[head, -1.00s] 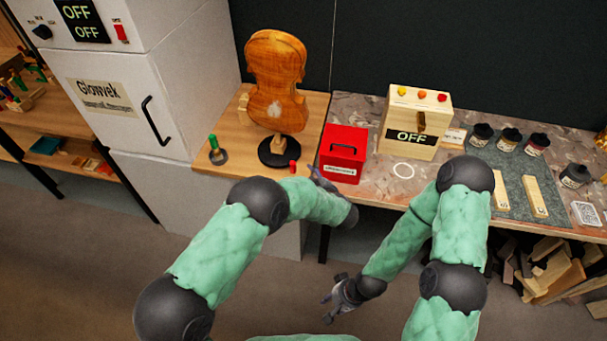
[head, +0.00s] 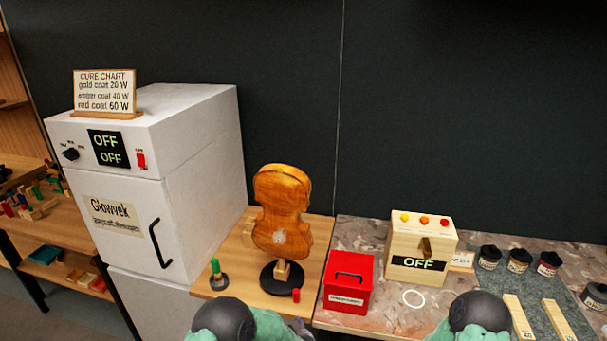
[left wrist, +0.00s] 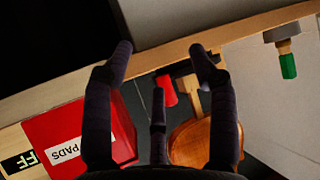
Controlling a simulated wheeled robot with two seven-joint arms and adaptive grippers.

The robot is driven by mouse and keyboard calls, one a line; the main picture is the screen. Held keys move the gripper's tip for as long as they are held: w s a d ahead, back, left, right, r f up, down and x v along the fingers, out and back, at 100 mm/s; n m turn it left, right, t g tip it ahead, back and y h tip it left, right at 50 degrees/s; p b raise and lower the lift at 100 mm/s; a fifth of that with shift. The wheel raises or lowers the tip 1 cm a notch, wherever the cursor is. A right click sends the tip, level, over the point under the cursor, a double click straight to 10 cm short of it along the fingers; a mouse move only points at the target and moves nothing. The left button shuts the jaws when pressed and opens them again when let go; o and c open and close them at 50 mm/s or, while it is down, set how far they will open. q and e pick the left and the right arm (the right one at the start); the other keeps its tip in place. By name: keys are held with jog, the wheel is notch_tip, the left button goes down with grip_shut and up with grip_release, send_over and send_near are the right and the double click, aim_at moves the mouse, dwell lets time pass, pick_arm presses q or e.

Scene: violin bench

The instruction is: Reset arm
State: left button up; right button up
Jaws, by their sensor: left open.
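My left gripper (left wrist: 160,62) shows in the left wrist view with its dark fingers spread and nothing between them. Beyond the fingers are the red box labelled PADS (left wrist: 66,130), a small red piece (left wrist: 165,90) and part of the violin body (left wrist: 190,143). In the head view only the upper part of my left arm (head: 225,320) and of my right arm (head: 478,315) shows at the bottom edge.
The violin body (head: 281,212) stands upright on a round black base beside the red box (head: 349,283). A white cabinet (head: 190,190) with a handle stands left. The wooden OFF box (head: 422,247), dark jars (head: 519,260) and wooden strips (head: 519,318) are on the right bench.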

pick_arm(q)
jog(key=s+a+f+g+h, duration=0.5)
jog(key=s+f, duration=0.5)
jog(key=s, duration=0.5)
jog(key=s+a+f+g+h, duration=0.1)
jog(key=s+g, duration=0.4)
jog(key=s, duration=1.2)
jog(key=shift+s+a+m, duration=0.15)
jog(key=shift+a+m, duration=0.25)
jog(key=shift+a, duration=0.25)
